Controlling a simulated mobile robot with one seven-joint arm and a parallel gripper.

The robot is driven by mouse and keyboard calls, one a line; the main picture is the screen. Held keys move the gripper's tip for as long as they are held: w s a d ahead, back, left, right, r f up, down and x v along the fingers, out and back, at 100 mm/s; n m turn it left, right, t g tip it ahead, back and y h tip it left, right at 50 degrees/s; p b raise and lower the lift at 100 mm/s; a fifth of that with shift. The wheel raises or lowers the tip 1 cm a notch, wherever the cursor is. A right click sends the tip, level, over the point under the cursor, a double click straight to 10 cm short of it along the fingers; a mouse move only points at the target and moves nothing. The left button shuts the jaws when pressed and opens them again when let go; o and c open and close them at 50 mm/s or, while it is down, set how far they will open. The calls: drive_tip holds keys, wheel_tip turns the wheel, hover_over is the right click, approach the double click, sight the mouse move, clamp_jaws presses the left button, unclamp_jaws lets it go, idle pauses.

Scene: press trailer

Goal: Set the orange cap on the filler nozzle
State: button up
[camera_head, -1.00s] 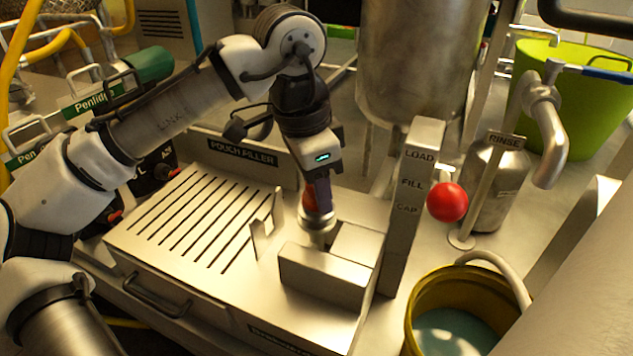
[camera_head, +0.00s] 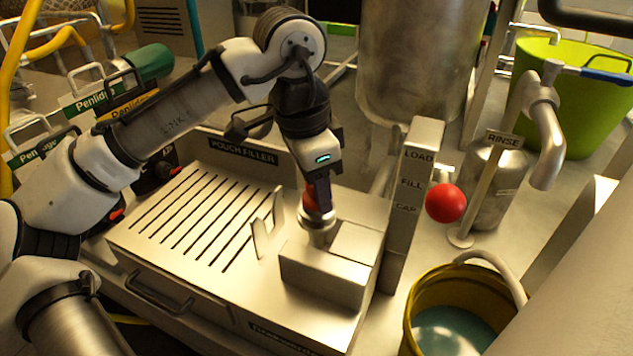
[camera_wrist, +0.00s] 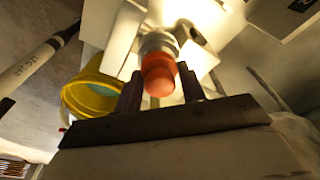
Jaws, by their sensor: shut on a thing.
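The orange cap (camera_head: 311,198) is between the fingers of my gripper (camera_head: 318,196), which is shut on it. The filler nozzle (camera_head: 317,222) is a silver metal piece directly below, rising from the metal block of the pouch filler. In the wrist view the orange cap (camera_wrist: 158,75) sits between the two dark fingers of my gripper (camera_wrist: 160,88), in line with the silver nozzle (camera_wrist: 158,43) behind it. The cap looks at or very close to the nozzle's end. I cannot tell whether it is seated, as the fingers hide part of it.
The pouch filler's slotted tray (camera_head: 185,215) lies to the left, with a small upright bracket (camera_head: 266,232) beside the block. A LOAD/FILL/CAP post (camera_head: 410,200) with a red ball knob (camera_head: 446,203) stands to the right. A yellow bucket (camera_head: 412,308) is at the front right.

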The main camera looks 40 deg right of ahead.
sight(306, 197)
drive_tip(key=shift+f, duration=0.65)
drive_tip(key=o, duration=0.8)
drive_tip(key=shift+r, duration=0.15)
drive_tip(key=r+p, duration=0.3)
drive_tip(key=a+r+p, duration=0.1)
drive_tip(key=r+p, duration=0.6)
drive_tip(key=shift+w+a+r, duration=0.2)
drive_tip(key=shift+a+r, duration=0.1)
drive_tip(key=shift+r, duration=0.05)
